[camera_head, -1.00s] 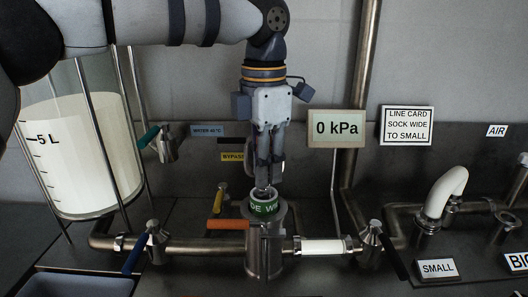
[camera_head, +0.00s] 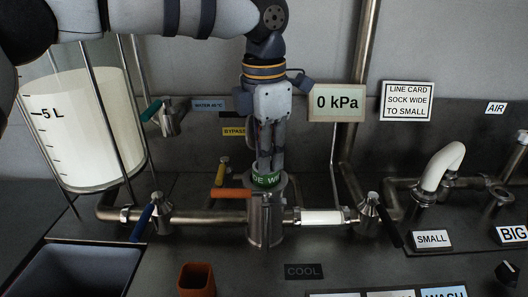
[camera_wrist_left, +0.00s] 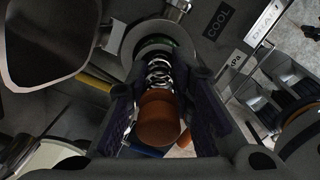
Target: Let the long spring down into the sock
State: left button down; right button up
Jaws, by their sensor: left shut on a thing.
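The long spring shows in the left wrist view as a bright metal coil (camera_wrist_left: 158,72) with an orange-brown end (camera_wrist_left: 160,118). My left gripper (camera_head: 268,168) points straight down and is shut on the spring; its dark fingers stand on both sides of the orange-brown end. The coil reaches down into the round opening of the sock, whose green lettered collar (camera_head: 266,181) sits in the top of the steel housing (camera_head: 265,222). The fingertips are at the collar in the head view; contact is unclear. The spring's lower part is hidden. My right gripper is not in view.
An orange handle (camera_head: 232,193) and yellow handle (camera_head: 221,172) sit left of the housing. The 0 kPa display (camera_head: 337,102) stands behind right. A milk-filled glass tank (camera_head: 85,130) is at left, a grey basin (camera_head: 80,272) and brown cup (camera_head: 197,280) in front.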

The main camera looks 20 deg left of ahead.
pick_arm(q)
jog(key=c, duration=1.3)
grip_release()
jog(key=shift+g, duration=0.5)
jog(key=f, duration=0.4)
jog(key=shift+s+f, duration=0.2)
jog(key=shift+f, duration=0.05)
jog(key=shift+w+a+f, duration=0.1)
jog(key=shift+w, duration=0.3)
jog(key=shift+r, duration=0.6)
notch_tip(320, 180, up, 12)
jog(key=shift+f, duration=0.15)
